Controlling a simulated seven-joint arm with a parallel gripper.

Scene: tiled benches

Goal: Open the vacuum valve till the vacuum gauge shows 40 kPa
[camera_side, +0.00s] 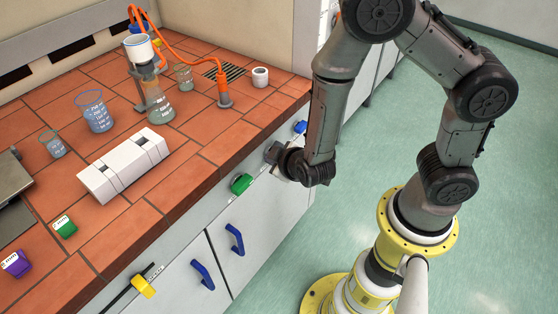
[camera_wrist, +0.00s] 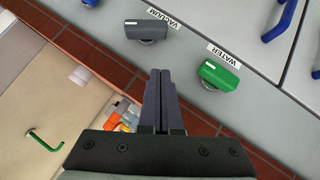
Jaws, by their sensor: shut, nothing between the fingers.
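The vacuum valve has a grey lever handle (camera_wrist: 147,29) on the bench front, beside a VACUUM label (camera_wrist: 163,19). In the wrist view the handle lies nearly level, at an angle to the slanted label. My gripper (camera_wrist: 158,72) is shut and empty. Its fingertips show just below the grey handle in the picture, apparently apart from it. In the side view my gripper (camera_side: 297,166) is at the bench front, between the green and blue handles; its fingertips are hard to make out there. I cannot make out the vacuum gauge or its reading in either view.
A green WATER handle (camera_wrist: 220,77) is close beside the vacuum valve. A blue handle (camera_side: 300,127) and a yellow handle (camera_side: 143,287) are on the same front. Glassware, including a flask (camera_side: 160,106) with an orange hose (camera_side: 190,63), stands on the tiled top.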

